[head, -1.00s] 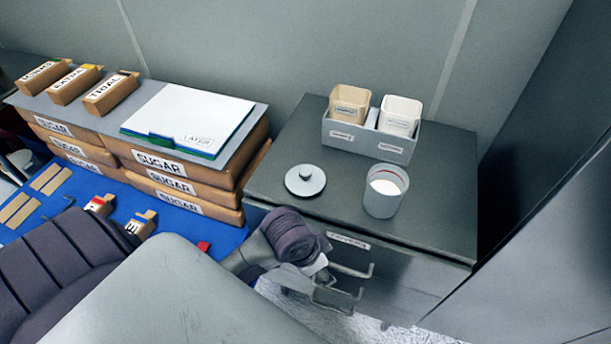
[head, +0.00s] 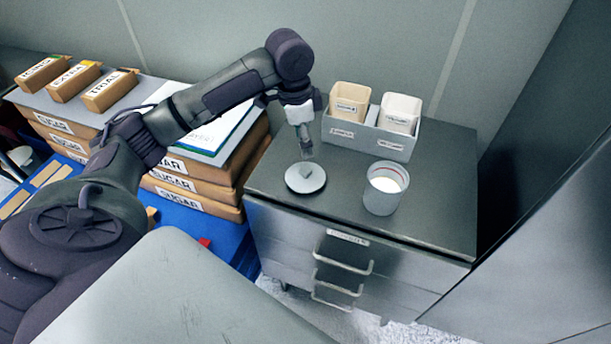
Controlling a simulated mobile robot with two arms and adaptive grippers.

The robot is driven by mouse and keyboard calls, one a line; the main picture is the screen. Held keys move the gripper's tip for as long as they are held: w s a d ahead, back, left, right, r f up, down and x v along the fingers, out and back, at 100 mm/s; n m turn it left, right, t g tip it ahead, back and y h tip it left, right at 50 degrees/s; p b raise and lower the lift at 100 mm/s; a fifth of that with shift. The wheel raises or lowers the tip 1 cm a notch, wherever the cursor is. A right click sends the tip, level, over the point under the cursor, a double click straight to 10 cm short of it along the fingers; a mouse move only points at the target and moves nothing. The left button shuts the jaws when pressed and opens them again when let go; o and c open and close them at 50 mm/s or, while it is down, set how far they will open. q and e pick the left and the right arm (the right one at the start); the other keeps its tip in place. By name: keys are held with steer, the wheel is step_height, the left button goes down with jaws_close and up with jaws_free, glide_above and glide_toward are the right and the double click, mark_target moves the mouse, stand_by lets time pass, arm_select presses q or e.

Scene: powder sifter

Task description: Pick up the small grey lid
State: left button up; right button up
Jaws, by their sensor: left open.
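The small grey lid (head: 305,180) is a round disc with a small knob, lying flat on the dark cabinet top (head: 440,185). My left gripper (head: 306,153) is open and points down just above the lid, near its knob, with nothing in it. I cannot tell whether the fingertips touch the knob. A grey cup (head: 382,198) with white powder stands right of the lid, uncovered. My right gripper is not in view.
A grey caddy (head: 366,143) with two small bins stands behind the lid. Stacked sugar boxes (head: 192,190) stand left of the cabinet, under my left arm. The cabinet's front has drawer handles (head: 342,262). The cabinet top's right side is clear.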

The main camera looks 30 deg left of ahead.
arm_select(q)
steer(key=a+r, duration=0.1)
steer(key=r, duration=0.1)
steer(key=p, duration=0.1)
glide_above(305, 168)
steer(key=f, duration=0.8)
steer(key=shift+s+a+f, duration=0.1)
steer(key=shift+a+f, duration=0.1)
steer(key=shift+d+f+p, duration=0.1)
steer(key=shift+f+p, duration=0.3)
steer(key=shift+f, duration=0.2)
step_height(305, 168, down, 4)
steer(key=shift+d+f+p, duration=0.1)
steer(key=shift+d+p, duration=0.05)
steer(key=shift+p, duration=0.35)
jaws_close()
